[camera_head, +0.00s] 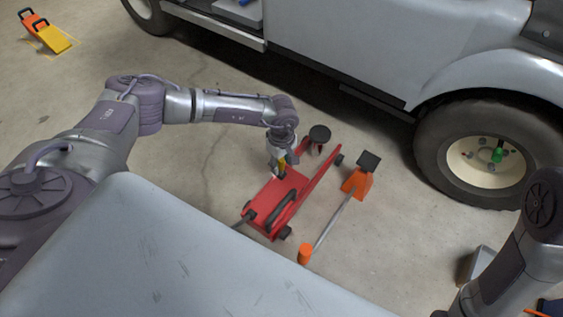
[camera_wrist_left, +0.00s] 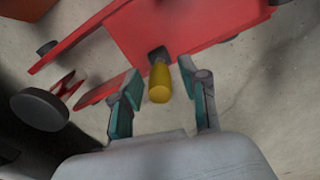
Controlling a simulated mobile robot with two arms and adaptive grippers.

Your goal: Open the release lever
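The release lever is a short yellow handle (camera_wrist_left: 159,84) on a dark mount on the red floor jack (camera_wrist_left: 205,28). In the head view, the lever (camera_head: 282,166) shows as a small yellow bit at my left gripper, partly hidden by it. The red jack (camera_head: 274,203) stands on the floor, with a round black saddle (camera_head: 320,133) at its far end. My left gripper (camera_wrist_left: 161,70) is open, its two teal-padded fingers on either side of the yellow handle with visible gaps. My right gripper is outside both views; only part of the right arm shows at lower right.
An orange stand (camera_head: 358,184) with a black top and a long bar is right of the jack. A grey vehicle (camera_head: 345,45) with a large wheel (camera_head: 490,160) is behind. Orange and yellow chocks (camera_head: 50,36) lie far left. The floor left of the jack is clear.

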